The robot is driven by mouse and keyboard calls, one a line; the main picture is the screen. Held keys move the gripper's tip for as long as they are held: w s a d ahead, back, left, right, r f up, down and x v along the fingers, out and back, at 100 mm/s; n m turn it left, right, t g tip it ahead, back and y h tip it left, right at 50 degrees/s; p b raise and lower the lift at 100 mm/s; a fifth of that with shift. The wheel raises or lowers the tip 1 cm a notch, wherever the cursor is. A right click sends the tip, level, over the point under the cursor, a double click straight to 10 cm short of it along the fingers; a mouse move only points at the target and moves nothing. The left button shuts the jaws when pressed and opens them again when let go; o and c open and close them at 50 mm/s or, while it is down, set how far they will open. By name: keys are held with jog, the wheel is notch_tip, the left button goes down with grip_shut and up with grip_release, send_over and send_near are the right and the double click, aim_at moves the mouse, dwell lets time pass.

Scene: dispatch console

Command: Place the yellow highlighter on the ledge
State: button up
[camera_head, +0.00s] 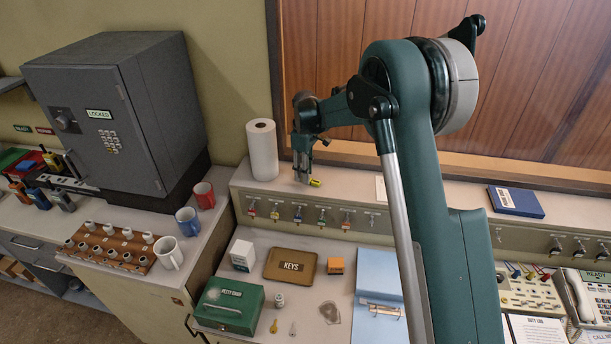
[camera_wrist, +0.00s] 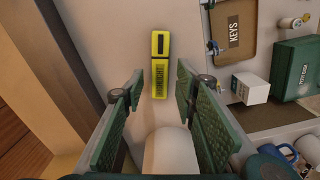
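The yellow highlighter (camera_head: 315,183) with a black band lies on the light ledge (camera_head: 345,200), just right of my fingertips in the head view. In the wrist view the highlighter (camera_wrist: 160,65) lies lengthwise ahead of the gap between my fingers, its near end close to the fingertip line. My gripper (camera_head: 303,178) is low over the ledge; in the wrist view its green finger pads (camera_wrist: 160,86) stand wide apart with nothing gripped. Whether a fingertip touches the highlighter or the ledge cannot be told.
A white paper roll (camera_head: 262,150) stands on the ledge close left of my gripper. A dark blue book (camera_head: 516,201) lies farther right on it. Below are a keys tray (camera_head: 291,266), a white box (camera_head: 243,255) and a green cash box (camera_head: 229,305). A wood-panelled wall rises behind.

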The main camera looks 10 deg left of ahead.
notch_tip(320, 180, up, 11)
jog(key=shift+f, duration=0.2)
dwell(0.3)
dwell(0.5)
jog(key=s+d+r+m+t, duration=0.2)
jog(key=s+d+r+m, duration=0.2)
jog(key=s+d+r, duration=0.7)
jog(key=s+d+r+m+t, duration=0.1)
jog(key=s+d+r+m, duration=0.35)
jog(key=s+d, duration=0.75)
jog(key=s+d+f+m+t, duration=0.2)
jog(key=s+d, duration=0.6)
jog(key=s, duration=0.4)
jog(key=s+d+f+m+t, duration=0.2)
jog(key=s+d, duration=0.6)
jog(key=s, duration=0.5)
jog(key=shift+s+d+f+m, duration=0.3)
jog(key=shift+f+m, duration=0.4)
jog(key=shift+m, duration=0.45)
